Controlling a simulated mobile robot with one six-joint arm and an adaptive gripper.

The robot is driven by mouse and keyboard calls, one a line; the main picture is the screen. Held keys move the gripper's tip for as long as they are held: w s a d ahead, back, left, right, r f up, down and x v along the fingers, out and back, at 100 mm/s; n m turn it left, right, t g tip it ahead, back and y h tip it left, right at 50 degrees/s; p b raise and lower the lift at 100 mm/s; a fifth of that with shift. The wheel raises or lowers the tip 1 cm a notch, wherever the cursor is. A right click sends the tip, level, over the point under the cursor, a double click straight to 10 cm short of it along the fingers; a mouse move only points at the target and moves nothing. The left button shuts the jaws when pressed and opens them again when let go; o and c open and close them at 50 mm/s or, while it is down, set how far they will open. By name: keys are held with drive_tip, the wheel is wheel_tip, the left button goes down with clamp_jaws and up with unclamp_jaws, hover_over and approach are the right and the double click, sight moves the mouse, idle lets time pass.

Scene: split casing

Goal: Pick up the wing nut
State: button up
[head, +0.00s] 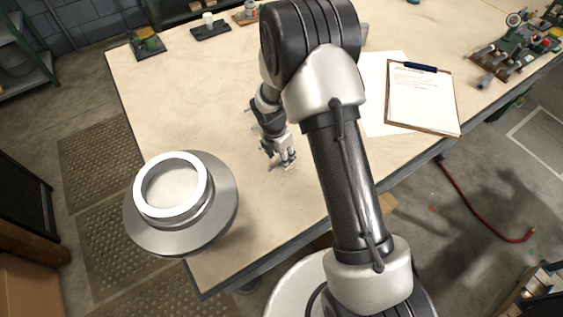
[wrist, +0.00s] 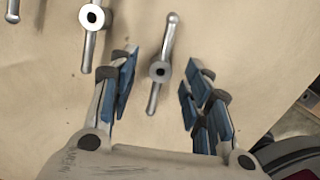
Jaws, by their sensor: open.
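A grey metal wing nut (wrist: 167,45) with a round holed hub and two rod-like arms lies on the tabletop in the wrist view. My gripper (wrist: 161,70) is open, with its blue-padded fingers on either side of this wing nut and a gap on both sides. A second, similar wing nut (wrist: 91,22) lies just left, outside the left finger. Part of a third metal piece (wrist: 13,9) shows at the top left corner. In the head view my gripper (head: 282,160) points down close to the table, and the wing nuts there are too small to make out.
The wooden table (head: 200,95) is mostly clear around my gripper. A round metal casing part with a white ring (head: 180,240) stands at the left front. A clipboard (head: 420,105) lies to the right. Small items on dark trays (head: 210,30) sit at the back edge.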

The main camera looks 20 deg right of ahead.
drive_tip(key=shift+w+d+f, duration=0.1)
drive_tip(key=shift+f, duration=0.7)
drive_tip(key=shift+r, duration=0.1)
clamp_jaws()
